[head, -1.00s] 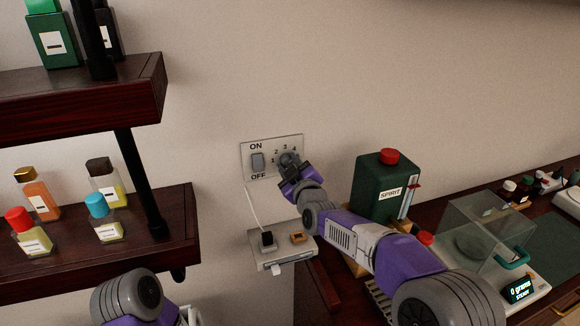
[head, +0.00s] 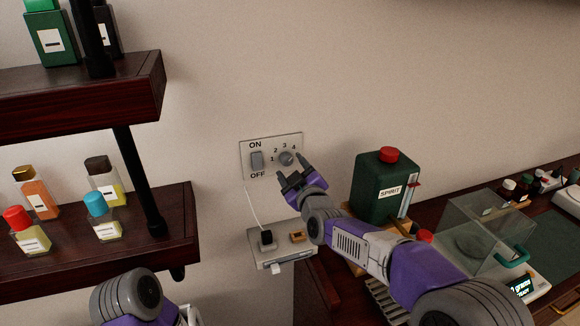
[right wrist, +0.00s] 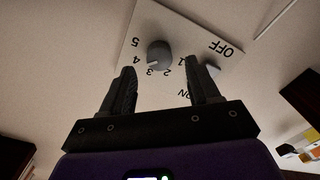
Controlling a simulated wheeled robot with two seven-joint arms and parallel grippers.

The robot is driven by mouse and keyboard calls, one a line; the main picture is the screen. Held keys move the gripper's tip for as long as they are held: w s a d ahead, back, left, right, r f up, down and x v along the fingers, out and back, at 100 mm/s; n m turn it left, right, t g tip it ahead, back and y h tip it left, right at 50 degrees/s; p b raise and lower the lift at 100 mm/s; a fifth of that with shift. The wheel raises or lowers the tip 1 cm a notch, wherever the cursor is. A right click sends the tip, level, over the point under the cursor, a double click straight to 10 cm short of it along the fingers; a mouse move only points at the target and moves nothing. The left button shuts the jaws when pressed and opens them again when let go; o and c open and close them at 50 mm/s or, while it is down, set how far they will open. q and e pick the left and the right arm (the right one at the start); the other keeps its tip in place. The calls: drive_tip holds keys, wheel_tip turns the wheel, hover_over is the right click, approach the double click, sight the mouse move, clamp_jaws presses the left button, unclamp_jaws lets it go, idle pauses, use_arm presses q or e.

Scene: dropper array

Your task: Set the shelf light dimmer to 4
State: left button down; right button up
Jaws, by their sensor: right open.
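The wall plate (head: 268,172) carries an ON/OFF rocker switch (head: 257,160) and a round grey dimmer knob (head: 287,158) ringed with numbers. In the right wrist view the dimmer knob (right wrist: 160,54) shows a pale mark on the side of 3 and 4; which of the two it points at I cannot tell for sure. My right gripper (head: 292,170) is open and empty, just in front of and below the knob. Its two fingers (right wrist: 162,88) stand apart in the wrist view, clear of the knob. My left gripper is out of view; only part of that arm shows.
A socket box (head: 283,256) with a plug and cord sits below the plate. A green spirit can (head: 380,190) with a red cap stands close to the right arm, and a balance with a glass cover (head: 490,232) beyond it. Shelves with bottles (head: 180,215) are at left.

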drive_tip(key=v, duration=0.4)
drive_tip(key=shift+s+d, duration=0.1)
drive_tip(key=shift+s, duration=0.15)
